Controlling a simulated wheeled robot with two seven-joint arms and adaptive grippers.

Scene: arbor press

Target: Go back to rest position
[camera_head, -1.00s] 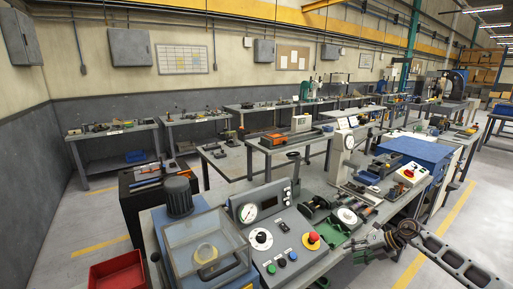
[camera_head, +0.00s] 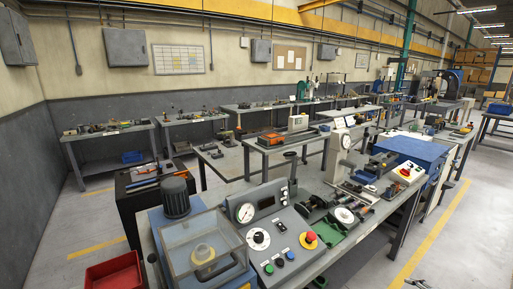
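Only a small piece of my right gripper (camera_head: 418,284) shows at the bottom edge of the head view, right of the bench. It is cut off by the frame, so I cannot tell if it is open or shut. My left gripper is not in view. The near workbench (camera_head: 335,253) holds a grey control panel (camera_head: 275,235) with a gauge, knobs and a red button. A blue machine with a clear cover (camera_head: 203,250) stands to its left.
A red bin (camera_head: 115,272) lies on the floor at the lower left. A black cabinet (camera_head: 135,205) stands beside the blue machine. A blue box (camera_head: 412,152) sits at the bench's far right. The floor right of the bench, with a yellow line (camera_head: 430,235), is clear.

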